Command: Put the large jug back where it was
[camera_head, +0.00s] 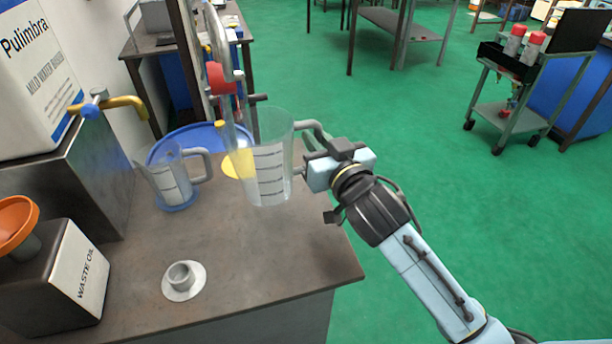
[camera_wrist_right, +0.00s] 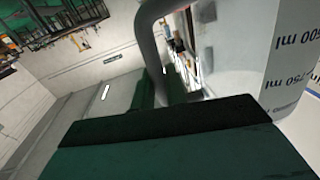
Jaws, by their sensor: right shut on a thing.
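The large clear jug (camera_head: 270,172) with dark scale marks hangs upright in the head view, over the right part of the brown bench. My right gripper (camera_head: 316,168) is shut on its handle, on the jug's right side. The grey handle (camera_wrist_right: 150,48) and the marked wall (camera_wrist_right: 288,75) also show in the right wrist view. A yellow disc (camera_head: 231,165) shows partly behind the jug; the jug's base appears above the bench, but the exact gap is hard to tell. My left gripper is not in view.
A smaller clear jug (camera_head: 169,183) stands on a blue disc at left. A large blue round lid or tray (camera_head: 198,132) lies behind it. A tap with a red part (camera_head: 222,78) rises behind the large jug. A white flanged cup (camera_head: 183,281) sits in front. The bench middle (camera_head: 236,238) is clear.

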